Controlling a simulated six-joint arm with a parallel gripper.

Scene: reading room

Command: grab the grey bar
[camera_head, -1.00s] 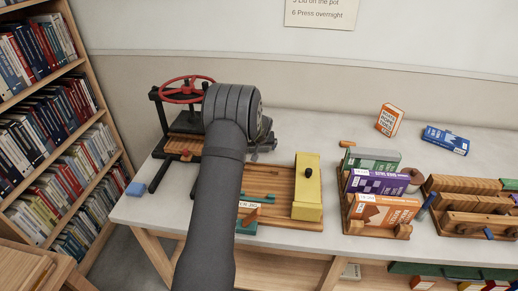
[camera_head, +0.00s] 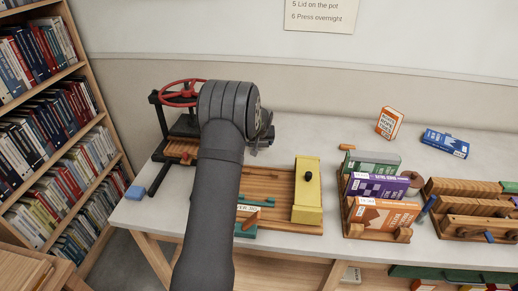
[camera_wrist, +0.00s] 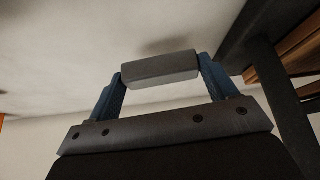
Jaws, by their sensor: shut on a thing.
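The grey bar (camera_wrist: 160,68) is a short, smooth block, seen in the wrist view. It lies crosswise between the two blue fingers of my gripper (camera_wrist: 162,76). The fingers are shut on its two ends. A pale surface fills the view behind the bar. In the head view, my gripper (camera_head: 262,140) is mostly hidden behind my own dark wrist, and I cannot make out the bar there. The wrist is beside the press (camera_head: 182,125) with the red wheel.
A wooden board with a yellow block (camera_head: 307,192) lies right of my arm. A blue block (camera_head: 135,192) lies at the table's left. The back middle is clear.

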